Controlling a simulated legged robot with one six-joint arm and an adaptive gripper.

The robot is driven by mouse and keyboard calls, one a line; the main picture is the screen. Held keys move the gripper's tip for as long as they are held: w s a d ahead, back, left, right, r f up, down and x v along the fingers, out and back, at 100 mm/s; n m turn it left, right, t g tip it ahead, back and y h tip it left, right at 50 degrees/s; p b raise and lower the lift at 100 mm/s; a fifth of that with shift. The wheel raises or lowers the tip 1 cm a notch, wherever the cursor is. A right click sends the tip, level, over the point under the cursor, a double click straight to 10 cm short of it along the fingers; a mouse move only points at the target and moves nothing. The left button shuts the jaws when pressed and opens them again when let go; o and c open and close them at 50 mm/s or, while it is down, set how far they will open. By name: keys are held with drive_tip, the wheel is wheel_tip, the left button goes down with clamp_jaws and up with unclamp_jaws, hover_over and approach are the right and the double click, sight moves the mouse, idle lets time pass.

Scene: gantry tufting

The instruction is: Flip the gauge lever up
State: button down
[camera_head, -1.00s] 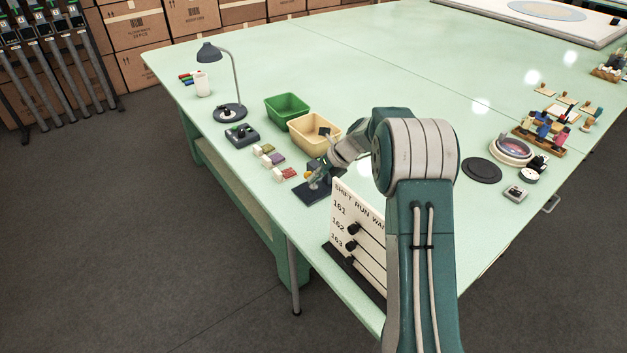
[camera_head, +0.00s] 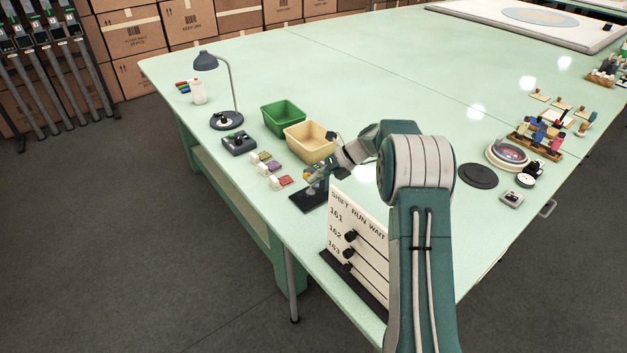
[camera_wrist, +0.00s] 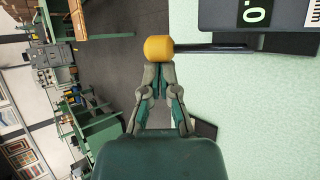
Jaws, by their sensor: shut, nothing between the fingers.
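The gauge lever shows in the wrist view as a black rod (camera_wrist: 205,47) with an orange-yellow knob (camera_wrist: 158,47) on its end. The rod runs right toward a dark gauge panel (camera_wrist: 222,13) with a green digit display, cut off by the top edge. My gripper (camera_wrist: 158,67) is shut and empty. Its fingertips are right at the knob's lower edge in the picture; whether they touch it I cannot tell. In the head view the gripper is over the dark base plate (camera_head: 304,202) at the table's left edge, and the lever is not clear there.
A white board (camera_head: 343,216) marked SHIFT RUN WAIT with black knobs stands in front of the plate. Small coloured blocks (camera_head: 270,168), a tan bin (camera_head: 309,146) and a green bin (camera_head: 283,119) are beyond it. The middle of the green table (camera_head: 400,70) is clear.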

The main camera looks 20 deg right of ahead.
drive_tip(key=shift+w+d+r, duration=0.2)
drive_tip(key=shift+d+r, duration=0.2)
idle(1.1)
drive_tip(key=shift+r, duration=0.85)
drive_tip(key=v, duration=1.2)
drive_tip(key=shift+f, duration=0.2)
drive_tip(key=shift+d, duration=0.1)
